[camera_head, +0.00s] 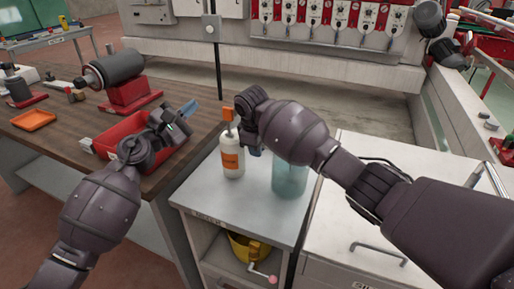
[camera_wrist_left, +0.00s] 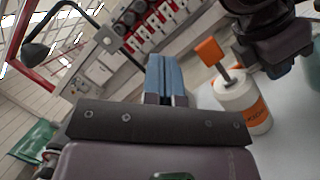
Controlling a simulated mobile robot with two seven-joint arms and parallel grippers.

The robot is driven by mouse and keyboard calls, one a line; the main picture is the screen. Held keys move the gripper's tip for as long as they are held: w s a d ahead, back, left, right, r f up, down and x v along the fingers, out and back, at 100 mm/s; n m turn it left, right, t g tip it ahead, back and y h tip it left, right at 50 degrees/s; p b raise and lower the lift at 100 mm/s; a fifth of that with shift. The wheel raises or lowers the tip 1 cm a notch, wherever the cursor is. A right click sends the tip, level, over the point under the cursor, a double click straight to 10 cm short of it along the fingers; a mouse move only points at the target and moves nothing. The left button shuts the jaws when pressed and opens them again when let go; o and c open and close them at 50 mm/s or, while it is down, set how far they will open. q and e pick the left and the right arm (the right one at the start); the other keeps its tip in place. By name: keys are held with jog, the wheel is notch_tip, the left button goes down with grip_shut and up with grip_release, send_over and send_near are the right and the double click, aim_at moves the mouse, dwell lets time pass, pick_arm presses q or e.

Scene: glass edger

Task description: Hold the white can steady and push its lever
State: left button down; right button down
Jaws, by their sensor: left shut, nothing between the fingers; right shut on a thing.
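The white can (camera_head: 232,158) stands upright on the light grey cabinet top, with an orange label and an orange lever (camera_head: 228,115) on a thin dark stem above it. The can (camera_wrist_left: 243,104) and lever (camera_wrist_left: 210,51) also show in the left wrist view, right of my left fingers. My left gripper (camera_head: 188,108) is shut and empty, left of the can at about lever height and apart from it. My right gripper (camera_head: 252,149) is shut on the can from its right side; its wrist hides part of the grip. It also shows at the left wrist view's upper right.
A bluish clear jar (camera_head: 290,177) stands just right of the can, below my right arm. A red bin (camera_head: 112,138) and a dark roller on a red stand (camera_head: 128,92) are on the wooden bench at left. The cabinet top's front is clear.

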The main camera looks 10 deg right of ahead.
pick_arm(q)
jog(key=w+a+r+n+t+y, duration=0.15)
jog(key=w+n+y, duration=0.45)
jog(key=n, duration=1.1)
jog(key=w+r+n+t+y, duration=0.1)
jog(key=w+r+n+y, duration=0.35)
jog(key=n, duration=1.25)
jog(key=s+d+f+n+g, duration=0.4)
jog(key=s+d+n+g, duration=0.5)
jog(key=g, duration=0.5)
notch_tip(320, 180, down, 6)
jog(key=shift+s+a+f+n, duration=0.25)
jog(key=shift+s+a+n, duration=0.05)
jog(key=shift+s+n, duration=0.1)
